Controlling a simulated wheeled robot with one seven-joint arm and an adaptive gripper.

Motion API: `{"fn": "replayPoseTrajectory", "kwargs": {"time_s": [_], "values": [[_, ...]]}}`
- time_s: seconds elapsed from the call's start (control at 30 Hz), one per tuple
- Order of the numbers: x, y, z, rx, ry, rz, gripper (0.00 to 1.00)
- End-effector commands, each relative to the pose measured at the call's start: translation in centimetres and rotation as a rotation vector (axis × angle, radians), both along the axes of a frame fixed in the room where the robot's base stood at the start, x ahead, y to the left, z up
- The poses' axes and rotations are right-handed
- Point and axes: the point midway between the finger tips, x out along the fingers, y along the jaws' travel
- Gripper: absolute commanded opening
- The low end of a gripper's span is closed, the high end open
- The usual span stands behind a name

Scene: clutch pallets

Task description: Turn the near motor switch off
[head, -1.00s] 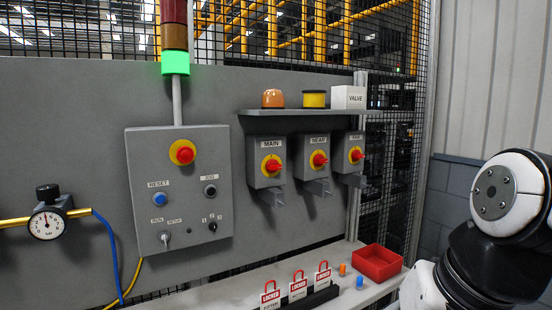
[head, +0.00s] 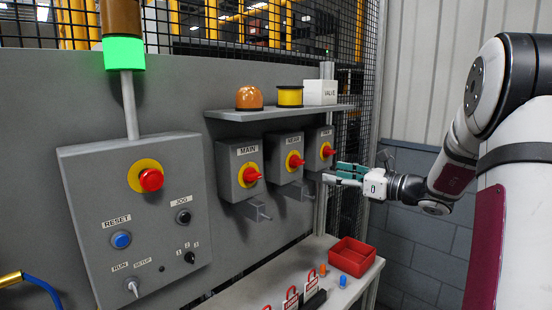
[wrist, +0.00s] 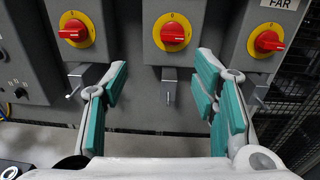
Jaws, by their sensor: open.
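The near switch is the middle of three grey boxes, with a red rotary handle on a yellow plate (head: 294,160). It also shows at the top centre of the wrist view (wrist: 174,34), its red handle lying roughly crosswise. A grey hasp tab (wrist: 169,87) hangs below its box. My gripper (head: 336,173) is open and empty, at the right of the switch row in the head view, by the far box. In the wrist view its green-padded fingers (wrist: 163,68) are spread below and to either side of the near switch, apart from the handle.
The main switch (head: 249,175) is left of the near one, the far switch (head: 327,150) right. A shelf (head: 275,112) juts out above them. A control box (head: 138,220) stands left.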

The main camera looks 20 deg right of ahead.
Motion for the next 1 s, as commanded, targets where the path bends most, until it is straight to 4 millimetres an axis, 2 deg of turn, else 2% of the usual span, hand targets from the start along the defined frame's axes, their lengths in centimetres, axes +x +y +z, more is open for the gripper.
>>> {"fn": "replayPoseTrajectory", "kwargs": {"time_s": [0.07,0.17,0.37,0.8,1.0], "values": [[-0.1,-1.5,0.1,0.038,-0.011,-0.032,0.53],[0.3,-1.9,0.1,0.051,-0.017,-0.043,0.53],[3.0,-0.7,0.1,0.050,-0.016,-0.039,0.53],[10.7,2.1,0.1,0.048,-0.015,-0.039,0.53],[12.5,2.7,0.0,0.047,-0.015,-0.040,0.53]]}}
